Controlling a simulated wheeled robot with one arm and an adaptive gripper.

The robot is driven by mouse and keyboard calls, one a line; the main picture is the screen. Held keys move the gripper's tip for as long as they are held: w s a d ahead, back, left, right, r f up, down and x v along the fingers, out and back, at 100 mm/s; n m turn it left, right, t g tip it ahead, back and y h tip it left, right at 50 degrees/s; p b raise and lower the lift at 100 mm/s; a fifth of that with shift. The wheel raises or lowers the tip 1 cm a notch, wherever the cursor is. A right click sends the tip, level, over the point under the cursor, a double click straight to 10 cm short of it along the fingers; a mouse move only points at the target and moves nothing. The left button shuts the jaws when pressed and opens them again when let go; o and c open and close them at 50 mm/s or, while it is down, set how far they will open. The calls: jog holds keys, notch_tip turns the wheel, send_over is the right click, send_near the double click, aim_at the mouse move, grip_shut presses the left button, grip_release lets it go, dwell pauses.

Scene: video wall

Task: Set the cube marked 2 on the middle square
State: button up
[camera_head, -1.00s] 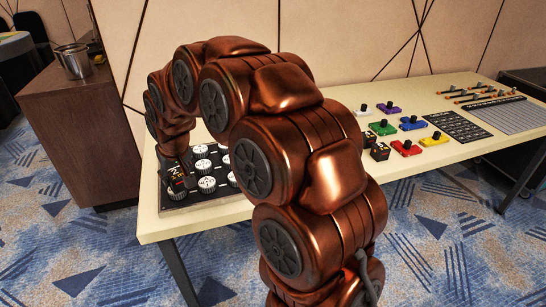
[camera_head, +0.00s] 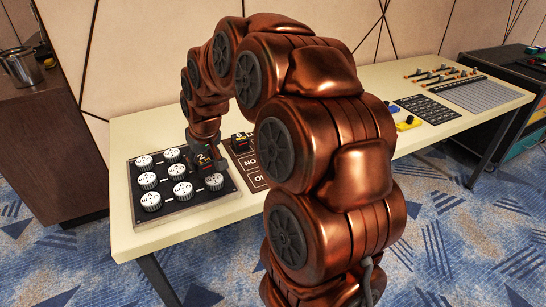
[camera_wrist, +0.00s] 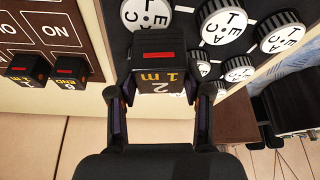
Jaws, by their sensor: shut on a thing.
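The black cube marked 2 (camera_wrist: 165,55), with a red stripe and yellow lettering, is held between the fingers of my gripper (camera_wrist: 165,82). In the head view the cube (camera_head: 203,158) shows at the right side of the black knob panel, near the brown board; its height above them is unclear. My gripper (camera_head: 207,165) is shut on it. The brown board (camera_head: 243,164) has white-outlined squares and is partly hidden by my arm. I cannot see its whole row, so the middle square is not clear.
The panel (camera_head: 178,208) carries several white-topped knobs, close to the held cube in the wrist view. Two other black cubes (camera_wrist: 25,70) (camera_wrist: 70,68) are at the board's edge. A yellow block (camera_head: 408,124) and a keypad (camera_head: 427,108) are farther right.

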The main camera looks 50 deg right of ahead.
jog(key=s+d+m+b, duration=0.1)
jog(key=s+d+m, duration=0.1)
jog(key=s+d, duration=1.3)
jog(key=shift+h, duration=0.4)
jog(key=w+d, duration=0.2)
jog(key=w, duration=0.2)
jog(key=w+d+f, duration=0.1)
jog(key=w+d, duration=0.2)
jog(key=w, duration=0.1)
jog(key=w+d+f, duration=0.1)
jog(key=w+d, duration=0.2)
jog(key=w, duration=0.1)
jog(key=shift+d, duration=0.15)
jog(key=shift+s+f, duration=0.1)
jog(key=shift+f, duration=1.55)
jog(key=shift+f, duration=0.1)
jog(key=o, duration=1.2)
